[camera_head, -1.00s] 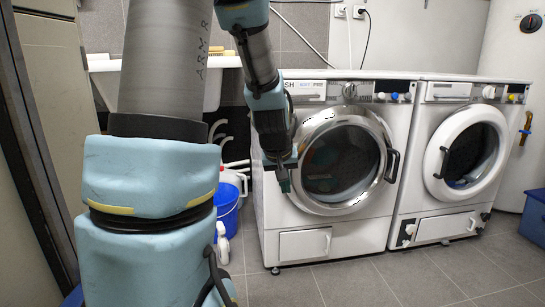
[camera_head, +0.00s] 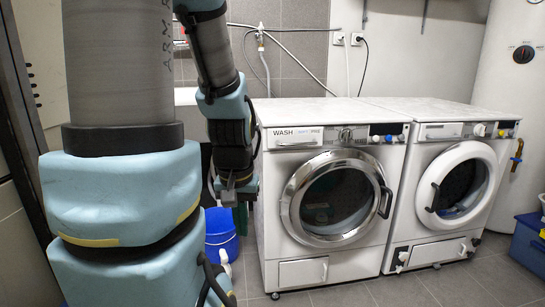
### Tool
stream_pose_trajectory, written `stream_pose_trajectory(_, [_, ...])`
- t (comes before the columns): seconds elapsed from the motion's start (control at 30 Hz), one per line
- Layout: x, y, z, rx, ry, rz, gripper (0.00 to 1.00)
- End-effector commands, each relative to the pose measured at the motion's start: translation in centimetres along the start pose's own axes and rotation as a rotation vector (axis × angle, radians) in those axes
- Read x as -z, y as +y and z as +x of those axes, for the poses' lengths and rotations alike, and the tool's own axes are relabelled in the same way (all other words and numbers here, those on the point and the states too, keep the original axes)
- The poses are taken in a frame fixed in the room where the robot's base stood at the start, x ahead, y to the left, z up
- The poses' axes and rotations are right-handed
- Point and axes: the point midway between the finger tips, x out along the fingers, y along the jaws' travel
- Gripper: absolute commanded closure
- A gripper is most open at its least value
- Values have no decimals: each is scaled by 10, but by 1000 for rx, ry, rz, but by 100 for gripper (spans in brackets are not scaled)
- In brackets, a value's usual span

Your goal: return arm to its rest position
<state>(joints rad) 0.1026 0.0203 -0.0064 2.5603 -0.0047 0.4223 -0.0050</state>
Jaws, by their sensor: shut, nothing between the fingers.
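My arm rises at the left and folds over, its forearm hanging down beside the washing machine. My gripper (camera_head: 241,208) points downward just left of the front-loading washing machine marked WASH (camera_head: 290,244). It is shut and holds nothing. In the picture it overlaps the area above the blue bucket (camera_head: 221,238). Its fingertips are small and dark, and partly hard to make out.
The washing machine's round door (camera_head: 337,198) is shut. A second white machine (camera_head: 408,228) stands to its right, its door (camera_head: 455,187) also shut. A white water heater (camera_head: 510,110) and a blue box (camera_head: 529,247) are at the right. Tiled floor (camera_head: 400,288) in front is clear.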

Motion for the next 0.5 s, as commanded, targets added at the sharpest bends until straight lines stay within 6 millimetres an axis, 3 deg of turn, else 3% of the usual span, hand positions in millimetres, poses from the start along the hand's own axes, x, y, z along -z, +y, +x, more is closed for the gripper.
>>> stream_pose_trajectory(0.03, [5, 0, -34, 0, 0, 0, 100])
stream_pose_trajectory(0.5, [25, 1, -176, 0, 0, 0, 100])
